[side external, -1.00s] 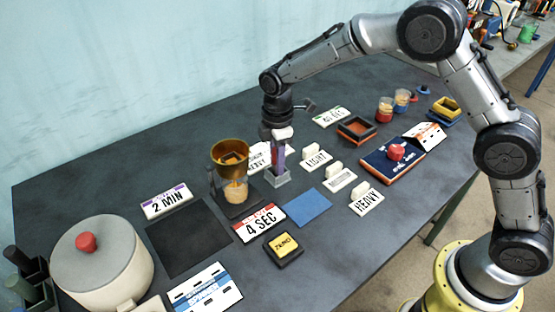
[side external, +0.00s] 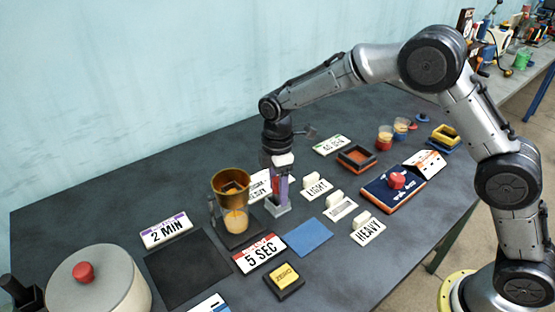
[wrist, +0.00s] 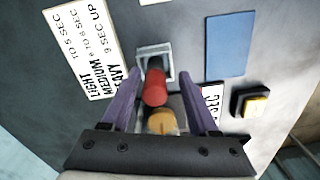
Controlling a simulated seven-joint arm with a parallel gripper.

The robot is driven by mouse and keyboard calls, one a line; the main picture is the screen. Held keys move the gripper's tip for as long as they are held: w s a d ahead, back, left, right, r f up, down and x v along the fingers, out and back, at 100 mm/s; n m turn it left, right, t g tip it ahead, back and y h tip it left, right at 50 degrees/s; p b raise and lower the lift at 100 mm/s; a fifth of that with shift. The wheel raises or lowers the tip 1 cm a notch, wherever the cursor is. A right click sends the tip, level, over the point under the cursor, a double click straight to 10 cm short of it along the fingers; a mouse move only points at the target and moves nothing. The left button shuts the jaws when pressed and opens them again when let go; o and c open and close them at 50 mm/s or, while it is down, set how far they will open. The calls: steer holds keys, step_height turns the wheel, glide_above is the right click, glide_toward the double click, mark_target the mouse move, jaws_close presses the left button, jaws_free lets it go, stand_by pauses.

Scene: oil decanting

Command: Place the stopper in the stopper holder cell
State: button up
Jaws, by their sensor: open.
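The stopper (wrist: 155,90) is red on top with a darker lower part. In the wrist view it stands between my gripper's purple fingers, its lower part inside the square grey stopper holder cell (wrist: 141,52). The holder also shows in the side view (side external: 277,211), right of the brass-topped jar. My gripper (wrist: 160,78) is open, with a finger on each side of the stopper and gaps visible between. In the side view my gripper (side external: 281,192) points straight down just above the holder, and its fingers hide most of the stopper.
The brass funnel and oil jar (side external: 233,190) stand close left of my gripper. A display reading 5 SEC (side external: 259,254), a blue mat (side external: 310,236) and a yellow ZERO button (side external: 284,276) lie in front. Small white signs stand to the right. A dark mat (side external: 187,268) is bare.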

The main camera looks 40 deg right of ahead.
steer(key=r, duration=1)
steer(key=shift+w+d+r, duration=0.1)
steer(key=shift+w+r, duration=0.15)
steer(key=shift+r, duration=0.15)
steer(key=shift+s+d+r, duration=0.2)
steer(key=shift+r, duration=0.35)
steer(key=s+d+r+m+t, duration=0.2)
steer(key=s+d+r+m, duration=0.2)
steer(key=s, duration=0.4)
steer(key=s+d+r+m+t, duration=0.1)
steer(key=s+d+r+m, duration=0.35)
steer(key=s, duration=0.25)
steer(key=s+d+f+m+t, duration=0.1)
steer(key=s+d+f+m, duration=0.1)
steer(key=s, duration=0.6)
steer(key=s+d+f+m+t, duration=0.1)
steer(key=s+d+m, duration=0.1)
steer(key=s+m, duration=0.2)
steer(key=s, duration=0.3)
steer(key=shift+s+d+f+t, duration=0.3)
steer(key=shift+s+f+t, duration=0.05)
steer(key=shift+f+t, duration=0.05)
